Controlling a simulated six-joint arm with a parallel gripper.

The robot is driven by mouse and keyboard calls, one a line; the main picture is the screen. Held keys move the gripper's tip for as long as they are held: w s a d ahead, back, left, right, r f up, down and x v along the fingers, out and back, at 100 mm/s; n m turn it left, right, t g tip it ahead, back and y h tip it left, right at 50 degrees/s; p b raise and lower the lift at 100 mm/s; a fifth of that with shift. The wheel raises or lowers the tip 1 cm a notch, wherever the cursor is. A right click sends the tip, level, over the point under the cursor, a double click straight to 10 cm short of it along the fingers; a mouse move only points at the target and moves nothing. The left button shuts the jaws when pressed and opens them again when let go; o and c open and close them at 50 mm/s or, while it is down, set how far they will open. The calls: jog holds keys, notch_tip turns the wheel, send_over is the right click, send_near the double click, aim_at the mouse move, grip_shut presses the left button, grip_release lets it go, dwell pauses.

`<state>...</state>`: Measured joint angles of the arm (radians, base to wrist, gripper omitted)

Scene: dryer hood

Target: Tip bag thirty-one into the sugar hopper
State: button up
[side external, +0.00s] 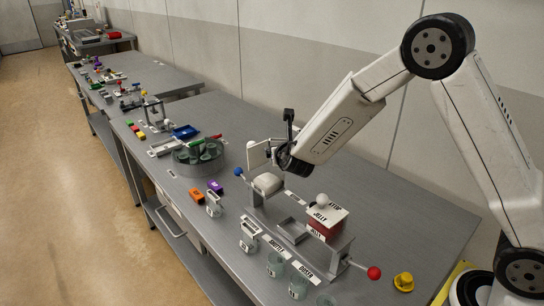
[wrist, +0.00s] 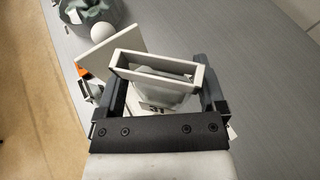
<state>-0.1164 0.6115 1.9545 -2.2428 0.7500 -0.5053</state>
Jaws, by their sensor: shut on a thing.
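My gripper (wrist: 163,82) is shut on bag thirty-one, with a finger on each side of it. The bag has a white rectangular frame (wrist: 160,68) at its top and a label (wrist: 157,107) that reads 31, partly covered by the gripper. In the side external view, my gripper (side external: 288,158) hangs above a white block-shaped thing (side external: 267,183) on a grey stand, beside a white upright panel (side external: 257,154). The bag is mostly hidden there. The panel also shows left of the bag in the wrist view (wrist: 108,48). I cannot tell which part is the sugar hopper.
A red block labelled JELLY (side external: 325,225) stands to the right. A blue knob (side external: 238,171) and a red knob (side external: 374,273) stick out nearby. A grey round tray (side external: 181,167) holds green items.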

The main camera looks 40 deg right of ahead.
jog(key=shift+n, duration=0.3)
dwell(0.6)
jog(key=shift+s+d+r+n+g+h, duration=0.15)
jog(key=shift+n+g+h, duration=0.2)
jog(key=shift+n+g, duration=0.2)
jog(key=shift+s+d+r+n+g+h, duration=0.15)
jog(key=shift+n+g+h, duration=0.25)
jog(key=shift+n, duration=0.25)
jog(key=shift+s+d+f+n+g+h, duration=0.1)
jog(key=shift+n+g+h, duration=0.25)
jog(key=shift+n+g, duration=0.2)
jog(key=shift+s+f+n+g+h, duration=0.1)
jog(key=shift+n+g+h, duration=0.25)
jog(key=shift+n, duration=0.3)
jog(key=shift+f+n+h, duration=0.1)
jog(key=shift+n+h, duration=0.15)
jog(key=shift+n, duration=0.05)
jog(key=shift+f+n+g, duration=0.1)
jog(key=shift+n+g, duration=0.25)
jog(key=shift+n, duration=0.05)
jog(key=shift+f+n+h, duration=0.1)
jog(key=shift+n+h, duration=0.2)
jog(key=shift+h, duration=0.1)
jog(key=shift+w+a+f+n+g+h, duration=0.15)
jog(key=shift+f+n+g+h, duration=0.3)
jog(key=shift+n+h, duration=0.25)
jog(key=shift+w+a+f+n+g+h, duration=0.15)
jog(key=shift+f+n+g+h, duration=0.15)
jog(key=shift+n+g+h, duration=0.35)
dwell(2.2)
